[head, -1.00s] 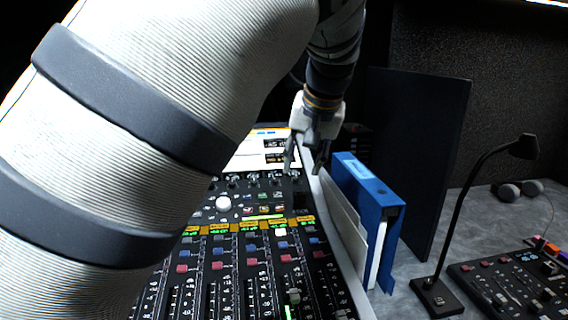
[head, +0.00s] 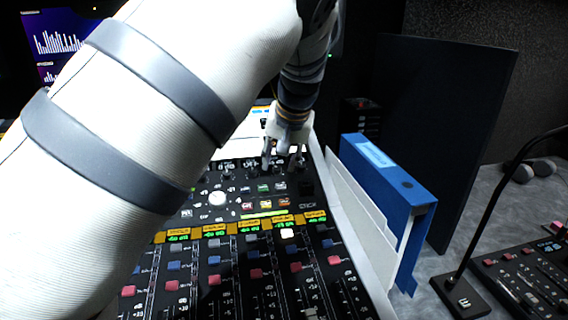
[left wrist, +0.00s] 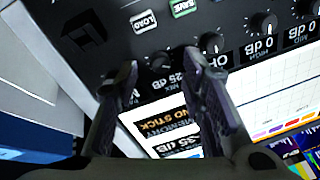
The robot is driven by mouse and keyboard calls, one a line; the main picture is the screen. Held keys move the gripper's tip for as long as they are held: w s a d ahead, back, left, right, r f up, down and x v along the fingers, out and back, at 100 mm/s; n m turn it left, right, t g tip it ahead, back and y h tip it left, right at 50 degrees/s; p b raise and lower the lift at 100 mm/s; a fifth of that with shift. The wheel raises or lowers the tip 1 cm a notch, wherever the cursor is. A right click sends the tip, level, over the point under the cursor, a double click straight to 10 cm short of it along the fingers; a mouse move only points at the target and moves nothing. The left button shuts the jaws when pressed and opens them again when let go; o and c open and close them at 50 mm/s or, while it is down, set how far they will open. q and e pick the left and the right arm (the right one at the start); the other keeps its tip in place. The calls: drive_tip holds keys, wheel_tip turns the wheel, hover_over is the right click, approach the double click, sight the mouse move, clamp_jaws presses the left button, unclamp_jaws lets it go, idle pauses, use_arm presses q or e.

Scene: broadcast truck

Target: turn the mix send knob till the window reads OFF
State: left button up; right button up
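My left gripper (head: 283,160) points down at the knob row at the top of the mixing console (head: 200,262). Its two fingers also show in the left wrist view (left wrist: 161,72), spread apart. Between their tips I see a small black knob (left wrist: 160,59), with "MIX" lettering partly visible by it and a small window (left wrist: 184,79) that seems to read 25 dB; any sign in front is unclear. I cannot tell whether the fingers touch the knob. A finger partly covers another window starting with "O". My right gripper is not in view.
A blue binder (head: 385,185) and pale folders (head: 352,200) stand close to the console's right edge. A lamp or microphone stand (head: 460,297) and a smaller control panel (head: 525,280) are farther right. A lit screen (left wrist: 170,130) lies behind the knobs.

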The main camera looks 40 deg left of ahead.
use_arm(q)
drive_tip(key=shift+x, duration=0.95)
clamp_jaws()
drive_tip(key=shift+n, duration=0.3)
drive_tip(key=n, duration=1.1)
drive_tip(key=shift+a+g+h, duration=0.1)
drive_tip(key=shift+g+h, duration=0.2)
drive_tip(key=shift+h, duration=0.1)
